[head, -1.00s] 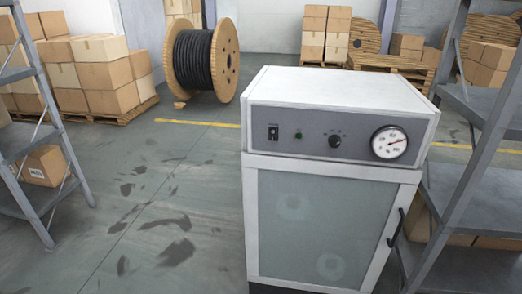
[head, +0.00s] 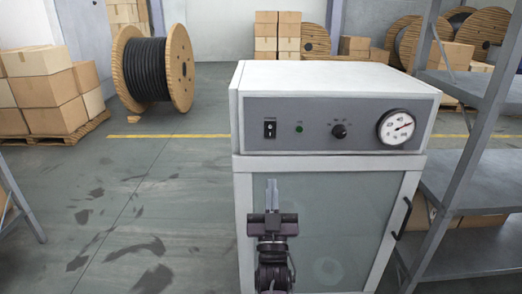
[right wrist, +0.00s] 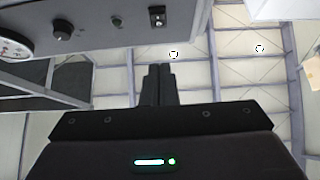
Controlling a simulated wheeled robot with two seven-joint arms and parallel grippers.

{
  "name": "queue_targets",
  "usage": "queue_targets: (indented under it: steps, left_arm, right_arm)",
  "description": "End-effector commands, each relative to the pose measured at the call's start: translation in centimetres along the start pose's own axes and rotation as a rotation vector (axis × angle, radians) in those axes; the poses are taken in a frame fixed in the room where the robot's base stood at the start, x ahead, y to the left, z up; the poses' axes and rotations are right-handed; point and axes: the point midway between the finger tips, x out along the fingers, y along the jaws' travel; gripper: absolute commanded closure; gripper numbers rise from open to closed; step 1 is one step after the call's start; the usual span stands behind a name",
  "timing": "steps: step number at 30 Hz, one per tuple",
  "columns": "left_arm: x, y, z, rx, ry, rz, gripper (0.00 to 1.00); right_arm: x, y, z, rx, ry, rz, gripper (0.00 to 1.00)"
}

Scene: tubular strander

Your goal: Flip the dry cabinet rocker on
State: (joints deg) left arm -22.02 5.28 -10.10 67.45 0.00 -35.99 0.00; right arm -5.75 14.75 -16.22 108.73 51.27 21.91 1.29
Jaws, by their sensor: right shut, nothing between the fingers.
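The dry cabinet (head: 330,75) is a white box with a grey control panel and a glass door. Its black rocker (head: 270,129) sits at the panel's left end, left of a small green lamp (head: 299,128). The rocker also shows in the right wrist view (right wrist: 157,17), near the top. My right gripper (head: 272,185) is upright in front of the door, below the rocker and apart from it. Its fingers are shut with nothing between them, as the right wrist view also shows (right wrist: 159,70). My left gripper is not in view.
A black knob (head: 339,131) and a round gauge (head: 396,127) are further right on the panel. A grey shelf rack (head: 455,165) stands close at the right. A cable reel (head: 152,70) and boxes (head: 45,90) are behind left. The floor left of the cabinet is clear.

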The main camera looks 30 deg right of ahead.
Motion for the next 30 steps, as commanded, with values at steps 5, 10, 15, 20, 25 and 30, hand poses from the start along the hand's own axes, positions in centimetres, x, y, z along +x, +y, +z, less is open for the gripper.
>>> queue_targets:
  steps: [5,10,15,20,25,30]
  left_arm:
    - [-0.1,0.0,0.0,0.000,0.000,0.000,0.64]
    - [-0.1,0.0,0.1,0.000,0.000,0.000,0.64]
    - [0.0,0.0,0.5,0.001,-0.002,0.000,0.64]
    - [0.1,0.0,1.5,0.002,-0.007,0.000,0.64]
    - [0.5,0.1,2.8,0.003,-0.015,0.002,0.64]
    - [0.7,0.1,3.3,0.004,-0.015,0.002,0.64]
  right_arm:
    - [0.0,0.0,-0.1,0.001,0.001,0.000,1.00]
    - [0.3,0.0,-0.1,0.000,0.000,-0.001,1.00]
    - [2.3,-0.1,-0.2,0.001,0.003,-0.002,1.00]
    - [5.6,0.0,-0.3,-0.001,0.004,0.000,1.00]
    - [9.3,-0.1,-0.2,-0.001,0.002,-0.002,1.00]
    - [11.5,-0.1,1.4,-0.003,-0.001,-0.001,1.00]
